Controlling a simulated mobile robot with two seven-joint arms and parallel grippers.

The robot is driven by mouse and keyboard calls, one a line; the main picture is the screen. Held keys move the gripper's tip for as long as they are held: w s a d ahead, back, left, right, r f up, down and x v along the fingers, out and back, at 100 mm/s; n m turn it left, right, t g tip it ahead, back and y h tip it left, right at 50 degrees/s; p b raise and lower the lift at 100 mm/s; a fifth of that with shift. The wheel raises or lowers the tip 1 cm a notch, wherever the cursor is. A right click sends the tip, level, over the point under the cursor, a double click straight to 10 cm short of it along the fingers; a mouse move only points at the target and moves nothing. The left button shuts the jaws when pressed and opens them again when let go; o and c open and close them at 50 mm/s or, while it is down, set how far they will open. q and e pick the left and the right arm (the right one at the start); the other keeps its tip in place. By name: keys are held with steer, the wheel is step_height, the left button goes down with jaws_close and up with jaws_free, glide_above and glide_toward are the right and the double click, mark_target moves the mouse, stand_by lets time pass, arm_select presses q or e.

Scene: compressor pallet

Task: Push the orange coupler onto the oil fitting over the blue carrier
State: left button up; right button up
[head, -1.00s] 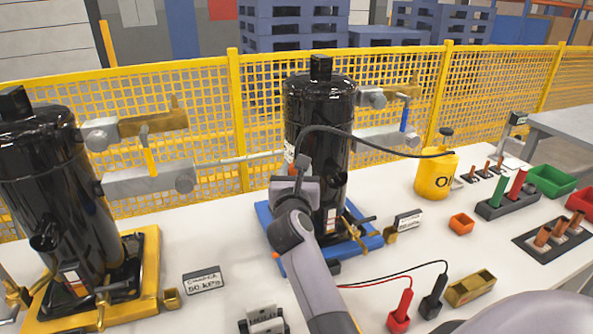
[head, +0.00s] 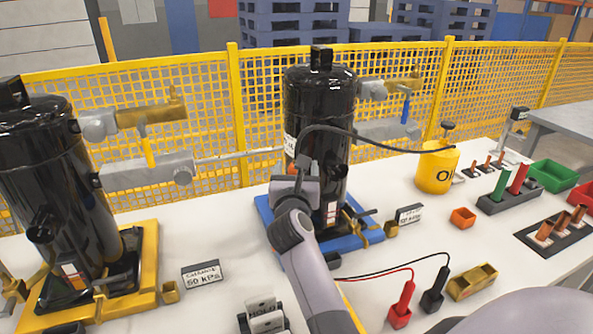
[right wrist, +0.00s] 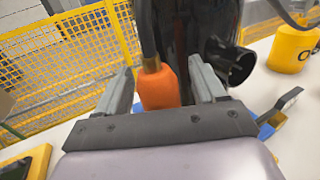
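The orange coupler (right wrist: 158,88) stands upright between the fingers of my right gripper (right wrist: 160,85) in the right wrist view. A narrow gap shows on each side of it, so the fingers look open around it. A brass end and a dark hose rise from its top. In the head view my right gripper (head: 299,178) is at the front of the black compressor (head: 318,105) over the blue carrier (head: 265,208) and hides the coupler. I cannot make out the oil fitting or whether the coupler sits on it. My left gripper is out of view.
The black hose (head: 385,146) arches from the yellow oil can (head: 437,170) to my right gripper. A second compressor (head: 60,200) stands on a yellow carrier at left. Red and black probes (head: 402,305), a sign (head: 409,214) and small bins lie around. A yellow fence (head: 210,110) runs behind.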

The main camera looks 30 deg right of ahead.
step_height(320, 180, up, 20)
steer(key=shift+p, duration=1.25)
